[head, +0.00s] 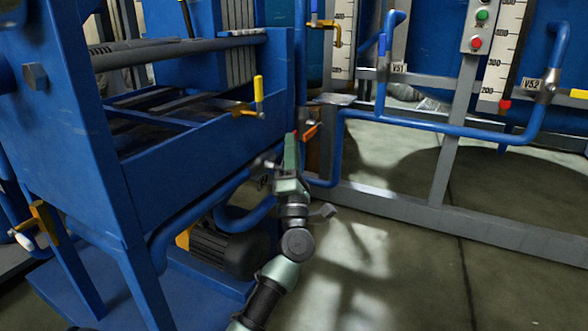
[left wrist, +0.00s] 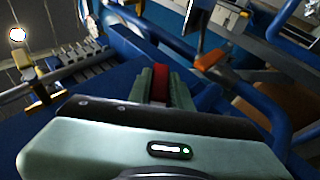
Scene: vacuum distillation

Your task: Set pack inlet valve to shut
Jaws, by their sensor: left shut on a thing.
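My left gripper (head: 292,150) reaches up from the bottom of the head view to the pipework at the blue frame's right corner. In the left wrist view its green fingers (left wrist: 160,88) are shut on a red part (left wrist: 160,72), which looks like a valve handle. Most of that part is hidden between the fingers. An orange lever (head: 310,132) is just right of the fingertips; it also shows in the left wrist view (left wrist: 211,59). No label tells which valve is the pack inlet valve. My right gripper is out of view.
The blue press frame (head: 190,160) fills the left, with a yellow-handled valve (head: 258,90) on its side. Blue pipes (head: 430,126) and a grey rail (head: 450,220) run along the right, near labels V51 (head: 399,68) and V52 (head: 530,84). The floor at lower right is clear.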

